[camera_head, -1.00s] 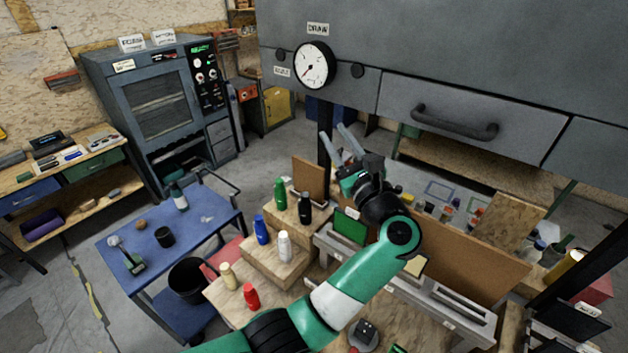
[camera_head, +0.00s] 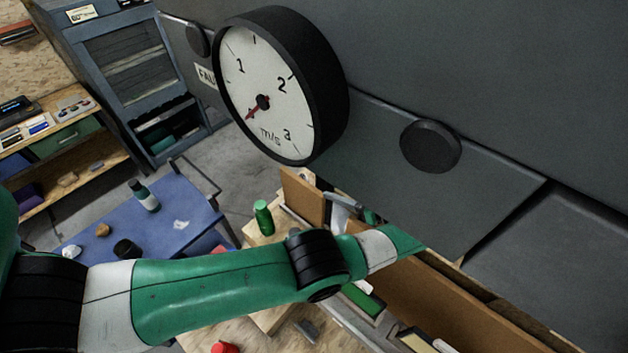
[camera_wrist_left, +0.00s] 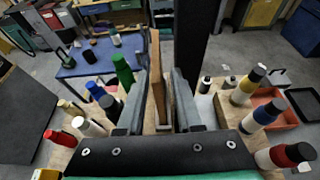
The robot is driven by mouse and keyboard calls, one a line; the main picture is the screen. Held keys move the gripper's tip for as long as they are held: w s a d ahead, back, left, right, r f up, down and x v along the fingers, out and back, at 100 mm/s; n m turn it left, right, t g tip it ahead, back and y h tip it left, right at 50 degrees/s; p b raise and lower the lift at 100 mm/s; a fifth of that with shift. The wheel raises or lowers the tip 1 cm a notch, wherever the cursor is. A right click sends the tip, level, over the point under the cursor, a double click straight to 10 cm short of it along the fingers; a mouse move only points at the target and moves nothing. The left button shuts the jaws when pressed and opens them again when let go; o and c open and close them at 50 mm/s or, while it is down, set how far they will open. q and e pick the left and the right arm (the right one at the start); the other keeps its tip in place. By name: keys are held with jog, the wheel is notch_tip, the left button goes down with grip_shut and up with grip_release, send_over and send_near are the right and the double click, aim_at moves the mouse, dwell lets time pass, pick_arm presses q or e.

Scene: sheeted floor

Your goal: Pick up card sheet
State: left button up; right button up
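My left gripper (camera_wrist_left: 158,105) is open in the left wrist view. Its two grey fingers stand apart on either side of an upright brown panel (camera_wrist_left: 155,62), seen nearly edge-on; I cannot tell whether either finger touches it. In the head view the brown panel (camera_head: 303,196) stands behind the green bottle, and a grey finger of my left gripper (camera_head: 341,212) shows beside it, mostly hidden by my arm and the grey hood. I cannot surely pick out the card sheet. A flat green piece (camera_head: 362,299) lies below my arm. My right gripper is not in view.
A grey hood with a round gauge (camera_head: 265,100) hangs close above my left arm. A green bottle (camera_wrist_left: 122,70) and several others stand left of the gripper; more bottles and a red tray (camera_wrist_left: 275,106) are right. A blue table (camera_head: 150,218) stands at left.

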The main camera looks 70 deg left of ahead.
aim_at(306, 184)
pick_arm(q)
jog(key=b+x, duration=0.1)
jog(key=x, duration=0.1)
jog(key=b+x, duration=0.1)
jog(key=f+b+x, duration=0.1)
jog(key=x, duration=0.1)
jog(key=shift+s+f, duration=0.1)
jog(key=shift+s, duration=0.35)
jog(key=shift+s+a+r, duration=0.15)
jog(key=shift+a+r, duration=0.05)
jog(key=shift+a, duration=0.1)
jog(key=shift+a+f+b, duration=0.2)
jog(key=shift+b, duration=0.3)
jog(key=shift+s+a+f+b, duration=0.25)
jog(key=shift+a+f+b, duration=0.15)
jog(key=shift+b, duration=0.2)
jog(key=shift+s+a+p, duration=0.35)
jog(key=shift+a+p, duration=0.25)
jog(key=shift+s+a+p, duration=0.35)
jog(key=shift+a+p, duration=0.25)
jog(key=shift+s+a+f, duration=0.1)
jog(key=shift+a+f, duration=0.15)
jog(key=shift+a, duration=0.05)
jog(key=shift+f, duration=0.1)
grip_shut()
